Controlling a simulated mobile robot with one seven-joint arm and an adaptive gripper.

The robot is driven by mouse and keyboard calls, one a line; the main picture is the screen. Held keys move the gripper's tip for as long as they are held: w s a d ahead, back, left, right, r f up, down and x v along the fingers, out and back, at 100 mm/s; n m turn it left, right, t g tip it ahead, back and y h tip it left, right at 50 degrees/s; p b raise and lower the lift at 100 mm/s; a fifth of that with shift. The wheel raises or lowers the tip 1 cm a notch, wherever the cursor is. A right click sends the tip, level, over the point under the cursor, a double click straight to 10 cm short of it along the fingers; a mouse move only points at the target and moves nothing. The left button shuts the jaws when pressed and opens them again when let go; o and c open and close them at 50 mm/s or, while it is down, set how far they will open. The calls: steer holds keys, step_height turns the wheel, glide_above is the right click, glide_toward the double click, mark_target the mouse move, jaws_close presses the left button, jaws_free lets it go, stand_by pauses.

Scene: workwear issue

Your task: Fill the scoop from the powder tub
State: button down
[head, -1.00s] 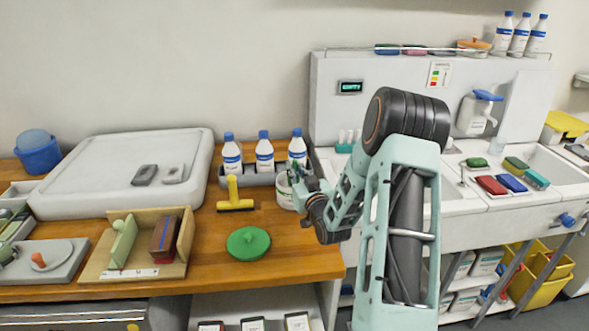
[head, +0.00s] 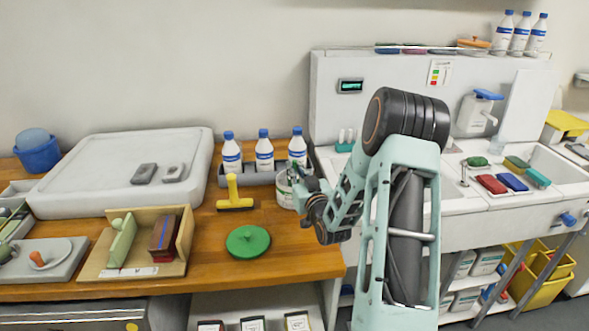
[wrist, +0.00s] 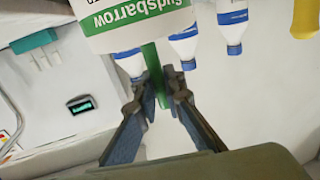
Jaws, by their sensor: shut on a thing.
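The powder tub (head: 284,190) is white and stands at the right end of the wooden counter, partly hidden behind my gripper (head: 303,190). In the wrist view the tub (wrist: 130,20) shows upside down, with a green and white "Sudsbarrow" label. There my gripper (wrist: 162,90) is shut on a thin green handle (wrist: 152,66), which I take for the scoop's. The handle runs up towards the tub and passes out of sight behind it. The scoop's bowl and the powder are hidden, so I cannot tell whether the scoop holds any. A round green lid (head: 248,241) lies on the counter in front.
White bottles with blue caps (head: 264,150) stand in a grey rack (head: 258,177) right behind the tub. A yellow T-shaped tool (head: 235,200) lies to its left. A white sink unit (head: 460,225) adjoins on the right. Bare counter surrounds the lid.

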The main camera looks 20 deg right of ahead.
steer(key=shift+f, duration=0.1)
steer(key=shift+r+p, duration=1.2)
steer(key=shift+r, duration=2.35)
